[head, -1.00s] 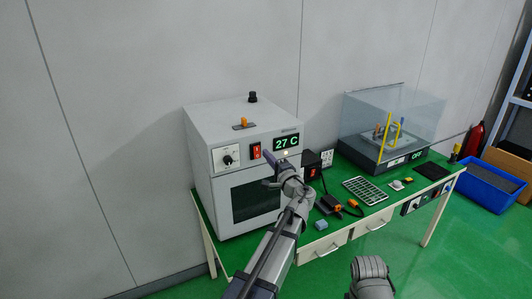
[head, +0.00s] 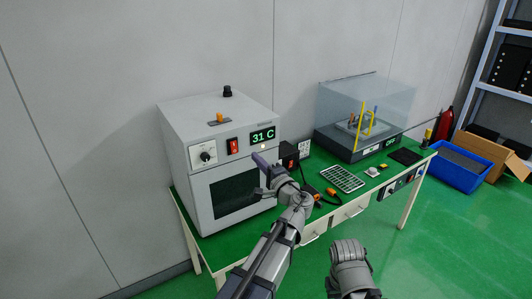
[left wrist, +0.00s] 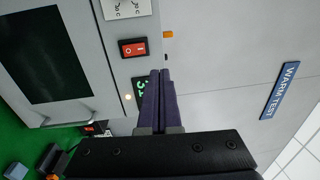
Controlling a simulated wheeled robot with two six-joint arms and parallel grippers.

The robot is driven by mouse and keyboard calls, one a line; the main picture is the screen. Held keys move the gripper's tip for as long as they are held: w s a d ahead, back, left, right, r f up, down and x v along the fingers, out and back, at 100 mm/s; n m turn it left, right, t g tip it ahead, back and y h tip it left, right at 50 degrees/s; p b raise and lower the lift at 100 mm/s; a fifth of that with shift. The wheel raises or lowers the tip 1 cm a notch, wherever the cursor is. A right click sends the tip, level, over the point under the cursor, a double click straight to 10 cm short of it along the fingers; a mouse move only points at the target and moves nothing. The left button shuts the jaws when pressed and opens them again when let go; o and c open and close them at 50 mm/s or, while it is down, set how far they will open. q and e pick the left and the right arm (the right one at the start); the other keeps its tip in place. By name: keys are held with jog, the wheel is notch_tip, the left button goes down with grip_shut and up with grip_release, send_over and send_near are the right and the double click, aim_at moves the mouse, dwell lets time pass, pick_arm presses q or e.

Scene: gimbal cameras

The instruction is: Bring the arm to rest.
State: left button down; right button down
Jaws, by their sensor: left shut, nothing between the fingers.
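My left gripper (head: 261,161) is shut and empty, with its purple fingers in front of the grey oven (head: 176,177) on the green bench. In the left wrist view the closed fingers (left wrist: 160,75) point at the oven's front panel, below the red switch (left wrist: 133,47) in the picture's turned view; I cannot tell if they touch. The red switch (head: 233,146) and the display (head: 263,136), reading 31 C, are lit on the oven front. The oven door (head: 238,190) is closed.
A clear-covered machine (head: 372,108) showing OFF stands on the bench's right. A blue bin (head: 459,169) and a shelf (head: 500,80) stand at the right. The green floor (head: 445,240) in front is clear.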

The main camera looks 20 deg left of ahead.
pick_arm(q)
jog(key=s+d+f+n+g+h+b, duration=0.1)
jog(key=s+d+f+n+g+h, duration=0.2)
jog(key=s+f, duration=0.45)
jog(key=s+d+f+n+g+h+b, duration=0.1)
jog(key=s+d+f+g+h, duration=0.3)
jog(key=f, duration=0.7)
jog(key=s+d+f+g+h, duration=0.2)
jog(key=s+d+f+h, duration=0.1)
jog(key=s+d, duration=0.3)
jog(key=s+d+f+g+h+b, duration=0.1)
jog(key=s+d+f+g+h, duration=0.2)
jog(key=s, duration=0.6)
jog(key=d+f, duration=0.2)
jog(key=d, duration=0.1)
jog(key=shift+s+d+f+g+h, duration=0.2)
jog(key=shift+d+f+g+h, duration=0.1)
